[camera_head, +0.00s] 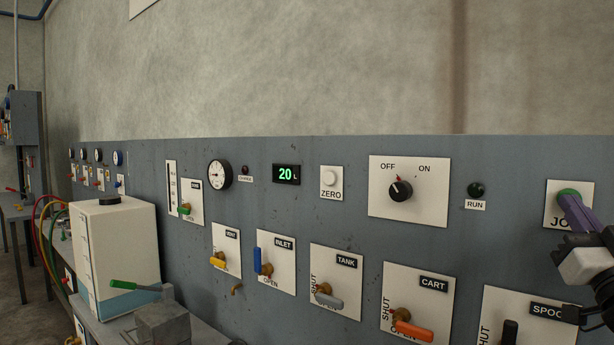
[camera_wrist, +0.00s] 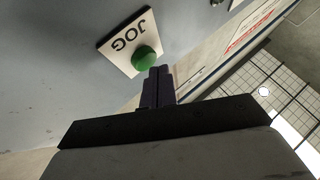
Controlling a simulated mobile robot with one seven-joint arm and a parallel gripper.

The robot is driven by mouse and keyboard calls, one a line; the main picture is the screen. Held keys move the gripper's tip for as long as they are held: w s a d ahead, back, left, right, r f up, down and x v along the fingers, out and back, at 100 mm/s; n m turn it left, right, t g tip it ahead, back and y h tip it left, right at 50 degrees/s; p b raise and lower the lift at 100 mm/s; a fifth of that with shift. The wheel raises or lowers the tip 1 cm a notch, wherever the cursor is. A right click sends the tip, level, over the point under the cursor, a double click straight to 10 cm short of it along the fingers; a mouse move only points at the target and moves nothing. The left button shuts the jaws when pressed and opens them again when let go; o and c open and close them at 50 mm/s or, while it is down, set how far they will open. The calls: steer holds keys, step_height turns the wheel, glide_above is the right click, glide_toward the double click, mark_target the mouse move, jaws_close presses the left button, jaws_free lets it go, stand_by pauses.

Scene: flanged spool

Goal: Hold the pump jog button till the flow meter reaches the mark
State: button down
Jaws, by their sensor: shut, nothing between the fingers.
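The green jog button (camera_head: 568,192) sits on a white plate at the far right of the panel; it also shows in the wrist view (camera_wrist: 145,58) under the word JOG. My gripper (camera_head: 570,200) is shut and empty, its purple fingertips overlapping the button's lower part. In the wrist view the fingertips (camera_wrist: 159,72) are at the button's edge; I cannot tell whether they touch it. The digital meter (camera_head: 286,174) reads 20 L in green. I cannot make out a target mark on it.
A ZERO button (camera_head: 331,178), an OFF/ON knob (camera_head: 400,190) and a dark RUN lamp (camera_head: 476,190) are on the grey panel (camera_head: 300,215). Below are several valve handles, including TANK (camera_head: 327,299) and CART (camera_head: 412,330). A white tank (camera_head: 115,255) stands at the left.

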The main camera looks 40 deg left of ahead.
steer(key=shift+s, duration=0.25)
steer(key=s, duration=0.5)
stand_by(0.4)
stand_by(0.5)
